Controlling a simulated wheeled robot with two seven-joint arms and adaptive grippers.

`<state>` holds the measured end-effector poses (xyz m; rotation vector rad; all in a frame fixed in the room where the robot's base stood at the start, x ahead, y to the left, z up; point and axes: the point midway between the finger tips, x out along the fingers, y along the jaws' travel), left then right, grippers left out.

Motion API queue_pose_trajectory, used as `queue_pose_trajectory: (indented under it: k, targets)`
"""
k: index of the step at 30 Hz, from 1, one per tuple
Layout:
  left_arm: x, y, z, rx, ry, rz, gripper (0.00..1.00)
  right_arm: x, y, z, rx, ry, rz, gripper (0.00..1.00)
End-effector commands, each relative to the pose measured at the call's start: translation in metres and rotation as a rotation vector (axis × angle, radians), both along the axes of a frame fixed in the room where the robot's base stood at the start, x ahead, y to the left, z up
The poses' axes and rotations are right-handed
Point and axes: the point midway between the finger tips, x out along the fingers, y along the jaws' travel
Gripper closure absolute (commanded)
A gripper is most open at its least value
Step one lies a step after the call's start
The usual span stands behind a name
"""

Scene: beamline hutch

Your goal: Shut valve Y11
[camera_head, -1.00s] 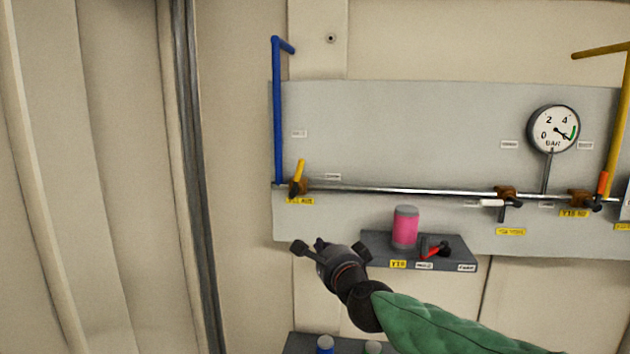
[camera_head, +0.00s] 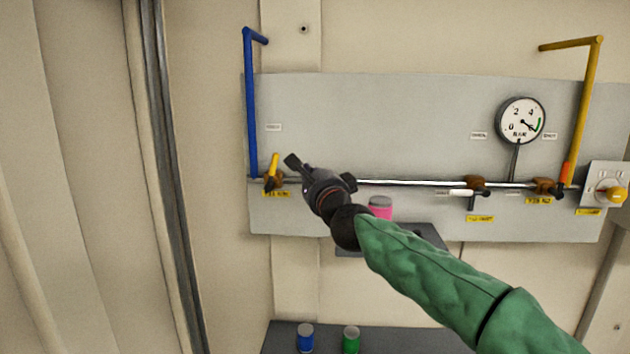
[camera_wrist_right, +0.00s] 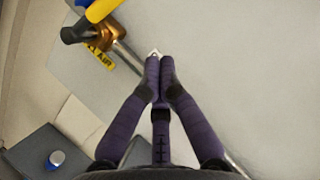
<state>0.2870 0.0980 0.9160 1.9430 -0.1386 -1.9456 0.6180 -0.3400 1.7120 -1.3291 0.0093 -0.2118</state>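The valve at the left end of the pipe has a yellow handle (camera_head: 273,166), a brass body and a yellow label (camera_head: 276,194) partly readable as "AIR"; I take it for Y11. The handle stands nearly upright, tilted slightly right, across the horizontal pipe (camera_head: 400,182). In the right wrist view the handle (camera_wrist_right: 103,9) and brass body (camera_wrist_right: 108,36) show at upper left, apart from my fingers. My right gripper (camera_head: 303,171) is just right of the valve, in front of the panel. Its fingertips (camera_wrist_right: 160,68) are together with nothing between them. My left gripper is not in view.
A white-handled valve (camera_head: 456,192) and an orange-handled valve (camera_head: 566,174) sit farther right on the pipe. A pressure gauge (camera_head: 521,120) is above. A pink cylinder (camera_head: 381,206) stands on a small shelf, partly behind my arm. A blue pipe (camera_head: 250,105) rises at the valve.

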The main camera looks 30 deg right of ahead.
Motion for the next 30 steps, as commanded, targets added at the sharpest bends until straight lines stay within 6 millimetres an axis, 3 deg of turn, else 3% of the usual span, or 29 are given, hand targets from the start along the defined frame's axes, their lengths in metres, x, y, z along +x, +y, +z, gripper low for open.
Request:
queue_pose_trajectory:
  k: [2, 6, 12, 25, 30]
  targets:
    - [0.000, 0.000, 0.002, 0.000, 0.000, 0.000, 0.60, 0.013, -0.002, 0.001, 0.000, 0.001, 0.000, 1.00]
    - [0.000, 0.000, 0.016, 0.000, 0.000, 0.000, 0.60, 0.018, 0.019, 0.010, 0.000, 0.000, 0.004, 1.00]
    - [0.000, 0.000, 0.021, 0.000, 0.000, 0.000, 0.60, 0.024, 0.033, 0.012, 0.000, 0.001, 0.002, 1.00]
    - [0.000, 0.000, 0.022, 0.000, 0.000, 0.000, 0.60, 0.025, 0.035, 0.012, -0.002, 0.001, 0.000, 1.00]
    - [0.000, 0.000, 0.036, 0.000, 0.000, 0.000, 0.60, 0.026, 0.036, 0.017, -0.027, 0.019, 0.000, 1.00]
